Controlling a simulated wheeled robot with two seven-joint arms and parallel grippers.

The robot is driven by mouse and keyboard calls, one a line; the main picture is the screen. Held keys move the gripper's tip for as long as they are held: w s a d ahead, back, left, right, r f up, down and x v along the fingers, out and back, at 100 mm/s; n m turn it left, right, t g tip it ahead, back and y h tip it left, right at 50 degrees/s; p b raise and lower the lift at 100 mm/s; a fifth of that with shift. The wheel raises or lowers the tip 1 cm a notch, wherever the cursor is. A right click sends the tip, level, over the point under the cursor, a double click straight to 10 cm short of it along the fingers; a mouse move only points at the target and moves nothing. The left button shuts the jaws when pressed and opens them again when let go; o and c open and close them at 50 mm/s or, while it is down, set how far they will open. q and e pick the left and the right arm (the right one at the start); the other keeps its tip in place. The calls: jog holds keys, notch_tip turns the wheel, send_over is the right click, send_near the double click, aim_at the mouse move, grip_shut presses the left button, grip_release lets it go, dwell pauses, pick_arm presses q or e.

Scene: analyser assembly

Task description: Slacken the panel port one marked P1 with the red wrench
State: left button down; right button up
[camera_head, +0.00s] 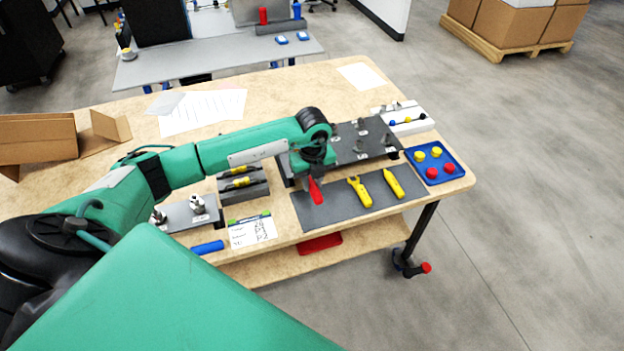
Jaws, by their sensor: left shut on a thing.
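My left gripper (317,166) is shut on the red wrench (316,191), whose red part points down from the fingers. It is over the left part of the grey mat (335,211), in front of the panel. Whether the wrench touches the mat cannot be told. The dark panel (345,156) stands behind on the table, with several small fittings and white labels on top. My arm and gripper hide its left part. The labels are too small to read, so I cannot tell which port is P1. My right gripper is not in view.
A yellow wrench (360,191) and another yellow tool (393,183) lie on the mat. A blue tray (456,173) with red and yellow pieces is at the right edge. A grey block (243,193), a printed card (252,231) and a blue cylinder (207,247) are left of the mat.

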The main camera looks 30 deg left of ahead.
pick_arm(q)
jog(key=shift+s+d+r+p, duration=0.65)
jog(key=shift+d+r+p, duration=0.1)
jog(key=shift+r+p, duration=0.1)
jog(key=shift+s+d+r, duration=0.25)
jog(key=shift+s+d, duration=0.05)
jog(key=shift+d, duration=0.1)
notch_tip(320, 180, up, 7)
jog(key=p, duration=0.4)
jog(key=shift+p, duration=0.3)
jog(key=shift+f, duration=0.1)
